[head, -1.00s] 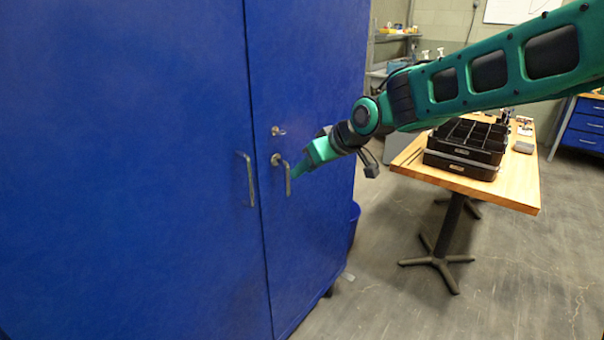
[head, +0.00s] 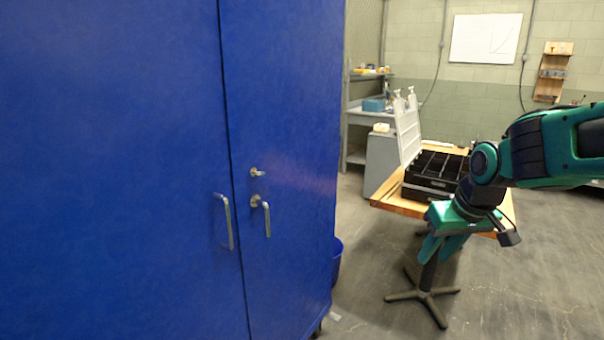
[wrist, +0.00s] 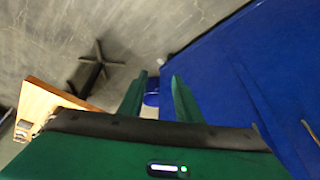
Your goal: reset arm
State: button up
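My gripper (head: 436,250) hangs in free air to the right of the blue cabinet (head: 120,170), in front of the wooden table, pointing down and left in the head view. In the wrist view my gripper (wrist: 158,85) shows two green fingers apart with nothing held between them. The cabinet doors are closed. The right door has a lever handle (head: 266,217) and the left door a bar handle (head: 227,222). My gripper is well clear of both handles.
The wooden table (head: 392,202) bears a black divided case (head: 430,192) with a raised light lid (head: 408,132). A blue bin (head: 336,262) stands beside the cabinet. A shelf (head: 363,110) is behind. The grey floor (head: 375,275) between cabinet and table is open.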

jog(key=s+d+f+m+g, duration=0.1)
jog(key=s+d, duration=0.3)
jog(key=s, duration=0.4)
jog(key=s+d+f+m+g, duration=0.2)
jog(key=s+d+m, duration=0.1)
jog(key=s, duration=0.6)
jog(key=s+d+f+m+g, duration=0.1)
jog(key=s+d+m, duration=0.2)
jog(key=s, duration=0.6)
jog(key=shift+d+f+m+g+h, duration=0.25)
jog(key=shift+d+m+g+h, duration=0.05)
jog(key=shift+d, duration=0.55)
jog(key=shift+w+f, duration=0.25)
jog(key=shift+w, duration=0.35)
